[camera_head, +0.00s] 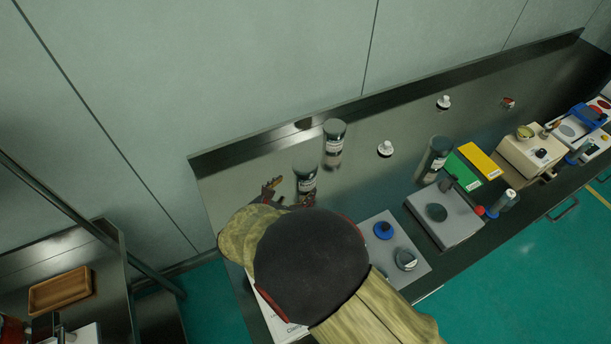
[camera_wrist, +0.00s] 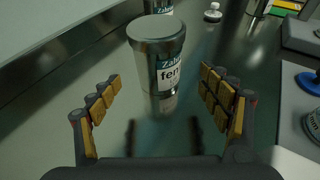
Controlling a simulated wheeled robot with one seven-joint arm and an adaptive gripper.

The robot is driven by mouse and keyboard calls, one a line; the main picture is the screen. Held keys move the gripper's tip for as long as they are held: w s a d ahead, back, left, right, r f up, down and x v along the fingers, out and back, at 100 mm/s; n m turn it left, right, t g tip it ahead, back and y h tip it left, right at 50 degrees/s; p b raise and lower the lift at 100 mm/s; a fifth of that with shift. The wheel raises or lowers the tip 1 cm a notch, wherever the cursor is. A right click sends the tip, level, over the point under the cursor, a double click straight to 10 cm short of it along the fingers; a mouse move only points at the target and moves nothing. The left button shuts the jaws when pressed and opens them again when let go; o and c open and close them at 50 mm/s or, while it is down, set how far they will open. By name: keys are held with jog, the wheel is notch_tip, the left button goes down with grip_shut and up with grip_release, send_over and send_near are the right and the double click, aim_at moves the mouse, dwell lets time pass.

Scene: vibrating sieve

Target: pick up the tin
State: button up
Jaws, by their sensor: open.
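My gripper (camera_wrist: 160,84) is open and empty, with one padded finger to each side of the tin's line. In the head view the fingers (camera_head: 289,194) are just in front of the tin. The tin appears at or just beyond the fingertips; I cannot tell whether they touch it.
A second, similar tin (camera_head: 334,142) stands close behind, and another (camera_head: 434,158) is further right. A small white-capped item (camera_head: 385,149) stands near the back ledge (camera_head: 400,92). Bare bench lies left of the tin.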

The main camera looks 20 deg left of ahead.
jog(key=x, duration=0.2)
jog(key=b+x, duration=0.1)
jog(key=x, duration=0.4)
jog(key=shift+w+a+r, duration=0.15)
jog(key=shift+r, duration=0.2)
jog(key=shift+c, duration=0.5)
jog(key=c, duration=1.4)
